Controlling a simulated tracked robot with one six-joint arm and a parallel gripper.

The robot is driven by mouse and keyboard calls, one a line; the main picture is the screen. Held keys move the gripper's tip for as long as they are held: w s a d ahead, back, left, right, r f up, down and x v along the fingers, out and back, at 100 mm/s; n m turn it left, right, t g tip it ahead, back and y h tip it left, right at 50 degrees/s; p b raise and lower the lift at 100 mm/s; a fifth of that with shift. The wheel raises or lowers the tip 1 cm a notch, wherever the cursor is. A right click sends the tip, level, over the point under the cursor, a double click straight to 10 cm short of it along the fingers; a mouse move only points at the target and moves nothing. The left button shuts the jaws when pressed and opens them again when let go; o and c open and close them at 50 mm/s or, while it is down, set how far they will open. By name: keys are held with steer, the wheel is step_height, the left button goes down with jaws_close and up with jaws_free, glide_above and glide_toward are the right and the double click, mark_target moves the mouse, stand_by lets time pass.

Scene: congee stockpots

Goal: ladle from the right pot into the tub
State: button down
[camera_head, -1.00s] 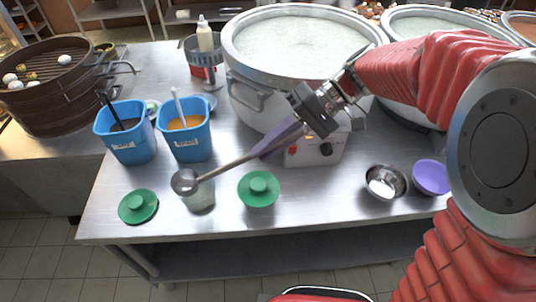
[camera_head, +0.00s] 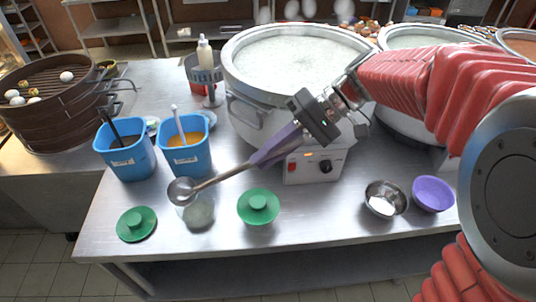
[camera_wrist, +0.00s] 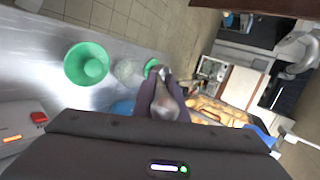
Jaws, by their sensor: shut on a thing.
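My gripper (camera_head: 306,121) is shut on the purple handle of a ladle (camera_head: 272,147), in front of the nearest large pot. The ladle slants down left, and its metal bowl (camera_head: 183,191) hangs over the upper left edge of a small clear tub (camera_head: 200,214). Whether the bowl holds anything is unclear. The tub's contents look pale. In the wrist view the purple handle (camera_wrist: 164,100) runs away from me, with the tub (camera_wrist: 128,69) beside it. The nearest pot (camera_head: 245,84) is full of white congee. The pot to its right (camera_head: 393,105) is partly behind my arm.
A metal bowl (camera_head: 386,199) and a purple bowl (camera_head: 433,194) sit at right.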

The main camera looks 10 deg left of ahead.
steer(key=shift+r, duration=2.45)
